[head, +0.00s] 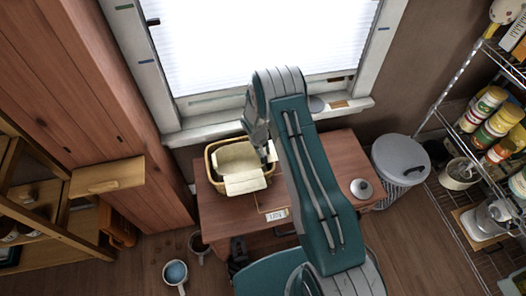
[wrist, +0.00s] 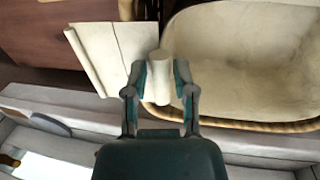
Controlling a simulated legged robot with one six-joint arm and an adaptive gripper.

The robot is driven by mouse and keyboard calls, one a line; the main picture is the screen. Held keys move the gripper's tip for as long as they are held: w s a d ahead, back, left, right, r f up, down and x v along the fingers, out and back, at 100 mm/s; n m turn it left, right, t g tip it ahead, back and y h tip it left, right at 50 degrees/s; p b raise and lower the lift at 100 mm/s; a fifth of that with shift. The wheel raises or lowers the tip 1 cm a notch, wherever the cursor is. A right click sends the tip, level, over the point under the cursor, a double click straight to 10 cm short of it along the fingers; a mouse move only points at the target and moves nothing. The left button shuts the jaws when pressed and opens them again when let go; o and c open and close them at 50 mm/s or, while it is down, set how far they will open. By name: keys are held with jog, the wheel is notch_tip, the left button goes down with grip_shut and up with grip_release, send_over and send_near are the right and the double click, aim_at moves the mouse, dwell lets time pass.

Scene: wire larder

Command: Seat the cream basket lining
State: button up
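The wicker basket (head: 209,170) stands on the reddish wooden table under the window, and its rim also shows in the wrist view (wrist: 245,125). The cream lining (head: 238,158) lies inside it, with a flap (head: 246,184) folded out over the front rim. In the wrist view the lining (wrist: 250,60) fills the basket at right, and a cream flap (wrist: 112,52) lies outside at left. My gripper (wrist: 162,82) is at the basket's right side in the head view, its fingers closed about a cream rolled piece of the lining (wrist: 161,62). The fingertips are partly hidden in the head view.
A small card (head: 276,214) is on the table's front edge, and a round grey lid (head: 361,188) lies at its right. A lidded bin (head: 400,160) stands right of the table, beside the wire shelving (head: 455,85). The window sill (head: 215,130) borders the table's back.

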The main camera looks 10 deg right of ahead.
jog(key=shift+r, duration=0.1)
jog(key=shift+r, duration=1.4)
jog(key=o, duration=0.6)
jog(key=shift+c, duration=0.2)
